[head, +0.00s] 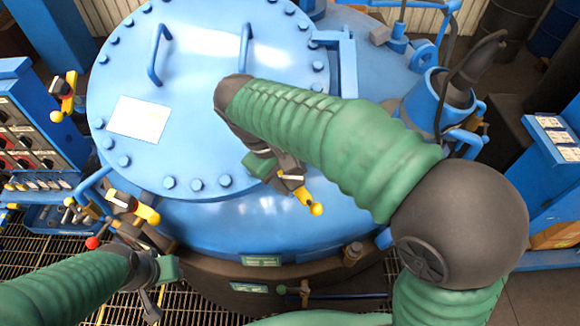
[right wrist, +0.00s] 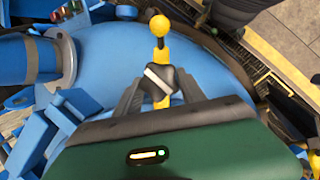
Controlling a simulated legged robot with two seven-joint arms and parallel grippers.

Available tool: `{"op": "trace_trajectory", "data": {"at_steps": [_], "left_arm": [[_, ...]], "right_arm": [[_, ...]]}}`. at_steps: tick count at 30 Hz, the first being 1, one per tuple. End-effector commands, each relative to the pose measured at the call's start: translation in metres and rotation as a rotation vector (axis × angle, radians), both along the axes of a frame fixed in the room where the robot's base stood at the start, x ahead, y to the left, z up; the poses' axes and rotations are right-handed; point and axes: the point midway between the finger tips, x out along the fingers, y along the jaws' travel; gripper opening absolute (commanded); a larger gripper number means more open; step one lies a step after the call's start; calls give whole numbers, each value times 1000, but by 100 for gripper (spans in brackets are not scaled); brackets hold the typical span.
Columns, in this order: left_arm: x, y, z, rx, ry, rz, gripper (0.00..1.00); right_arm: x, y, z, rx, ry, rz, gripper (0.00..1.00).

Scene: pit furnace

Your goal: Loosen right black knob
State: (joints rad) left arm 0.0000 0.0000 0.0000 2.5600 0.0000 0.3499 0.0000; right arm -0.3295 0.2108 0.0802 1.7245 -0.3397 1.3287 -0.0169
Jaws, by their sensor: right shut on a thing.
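The right black knob (right wrist: 158,84) has a pale bar across its top and sits on a yellow lever with a ball end (right wrist: 160,25). My right gripper (right wrist: 153,92) is shut on this knob, one dark finger on each side. In the head view the yellow ball end (head: 316,209) sticks out past my right gripper (head: 288,176), at the front right of the blue furnace lid (head: 205,120). My forearm and gripper hide part of the knob there. My left gripper (head: 155,285) is low at the left, apart from the lid; its jaw opening is unclear.
Another black knob on a yellow lever (head: 132,207) is at the lid's front left, and one more (head: 65,90) is at the far left. A blue control cabinet (head: 30,130) stands left. A blue holder with a dark torch-like tool (head: 440,95) stands right. Metal grating (head: 50,250) covers the floor.

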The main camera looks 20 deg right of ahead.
Motion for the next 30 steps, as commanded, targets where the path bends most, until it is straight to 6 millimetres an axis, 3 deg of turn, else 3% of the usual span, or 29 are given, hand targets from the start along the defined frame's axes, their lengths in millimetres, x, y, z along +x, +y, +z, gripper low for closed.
{"op": "trace_trajectory", "data": {"at_steps": [12,30], "left_arm": [[0,0,16,0,0,0,36],[0,0,18,0,0,0,36]], "right_arm": [[0,1,3,-103,30,258,7],[1,0,3,-134,37,331,7]]}}
